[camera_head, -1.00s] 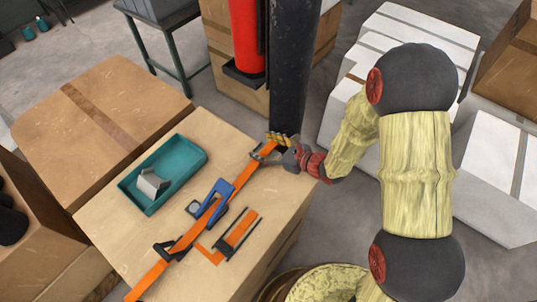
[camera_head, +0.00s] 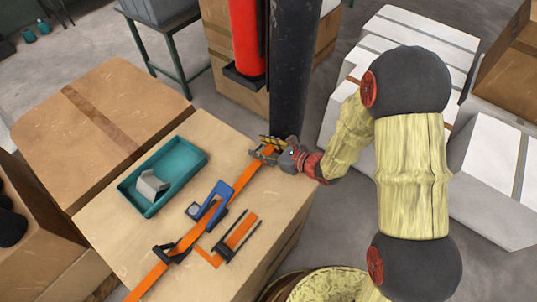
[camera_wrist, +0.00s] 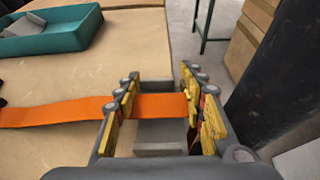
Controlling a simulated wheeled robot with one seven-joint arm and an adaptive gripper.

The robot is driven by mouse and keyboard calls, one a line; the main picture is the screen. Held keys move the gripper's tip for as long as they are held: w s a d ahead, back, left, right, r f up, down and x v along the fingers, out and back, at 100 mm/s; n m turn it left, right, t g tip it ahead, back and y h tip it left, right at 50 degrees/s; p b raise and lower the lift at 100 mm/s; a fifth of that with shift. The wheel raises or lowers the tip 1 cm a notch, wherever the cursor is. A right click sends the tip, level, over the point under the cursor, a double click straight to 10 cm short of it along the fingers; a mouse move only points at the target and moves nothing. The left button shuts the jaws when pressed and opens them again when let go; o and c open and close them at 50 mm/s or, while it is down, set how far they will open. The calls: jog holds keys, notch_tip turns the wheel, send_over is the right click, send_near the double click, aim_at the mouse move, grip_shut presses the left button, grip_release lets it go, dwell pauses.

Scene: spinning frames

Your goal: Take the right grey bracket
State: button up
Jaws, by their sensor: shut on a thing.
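The right grey bracket (camera_wrist: 160,138) sits between the fingers of my gripper in the wrist view, at the right end of the orange strap (camera_wrist: 60,110). My gripper (camera_head: 265,151) is shut on it, with yellow-padded fingers (camera_wrist: 163,105) on either side. The strap's end also shows between the fingers. In the head view the fingers hide most of this bracket. Another grey bracket (camera_head: 151,186) lies in the teal tray (camera_head: 197,160) on the left.
A blue clamp (camera_head: 213,203) lies across the strap on the cardboard box top (camera_head: 110,225). A dark clip (camera_head: 170,253) and an orange-and-black frame (camera_head: 236,238) lie nearby. A black column (camera_head: 291,75) stands close behind my gripper.

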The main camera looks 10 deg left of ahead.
jog(key=shift+c, duration=1.2)
jog(key=shift+r, duration=0.1)
